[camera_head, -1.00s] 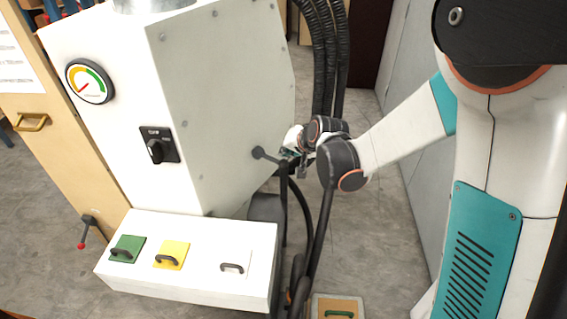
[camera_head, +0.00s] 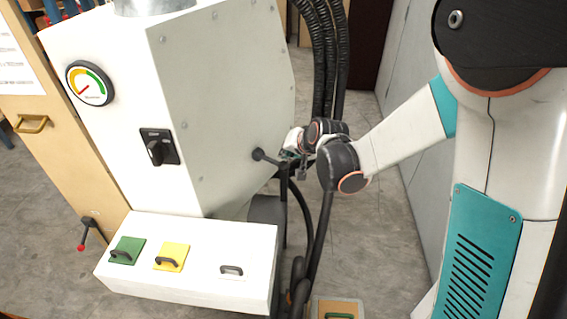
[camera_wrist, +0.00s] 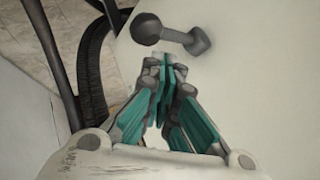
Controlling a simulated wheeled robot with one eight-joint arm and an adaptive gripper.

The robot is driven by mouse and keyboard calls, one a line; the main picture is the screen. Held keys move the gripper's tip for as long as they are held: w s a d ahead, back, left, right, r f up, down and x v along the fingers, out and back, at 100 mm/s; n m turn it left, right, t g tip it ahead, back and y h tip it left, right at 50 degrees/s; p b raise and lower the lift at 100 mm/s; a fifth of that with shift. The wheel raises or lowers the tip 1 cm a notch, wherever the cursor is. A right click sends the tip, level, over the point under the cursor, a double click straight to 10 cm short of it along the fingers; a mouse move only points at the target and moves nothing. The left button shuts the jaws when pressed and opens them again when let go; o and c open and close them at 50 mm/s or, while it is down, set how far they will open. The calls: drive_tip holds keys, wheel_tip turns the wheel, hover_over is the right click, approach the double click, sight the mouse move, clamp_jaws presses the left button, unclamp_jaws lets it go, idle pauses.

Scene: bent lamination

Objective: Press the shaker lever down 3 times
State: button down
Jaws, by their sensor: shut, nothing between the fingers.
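A dark grey lever (camera_head: 268,158) with a round end sticks out of the side wall of the white machine (camera_head: 225,110). In the wrist view the lever (camera_wrist: 172,35) shows its ball knob at the left and its mount on the white panel at the right. My gripper (camera_head: 288,158) is beside the lever's free end in the head view, small and partly hidden by my wrist. In the wrist view my gripper (camera_wrist: 164,68) has its teal fingers shut and empty, with the tips just below the lever in the picture. I cannot tell whether they touch it.
Black hoses (camera_head: 325,60) run behind my wrist. A white box with green, yellow and white handled lids (camera_head: 190,290) stands at the machine's front. A red-tipped lever (camera_head: 86,235) is on the wooden cabinet at left. A grey wall (camera_head: 405,110) stands behind my arm.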

drive_tip(key=shift+f+b, duration=0.45)
drive_tip(key=shift+f+b, duration=1.7)
drive_tip(key=shift+f, duration=0.25)
idle(2.2)
drive_tip(key=shift+r, duration=0.1)
idle(0.5)
drive_tip(key=shift+r+p, duration=1.7)
drive_tip(key=shift+r, duration=0.65)
drive_tip(key=shift+r+p, duration=1.7)
drive_tip(key=shift+r, duration=0.75)
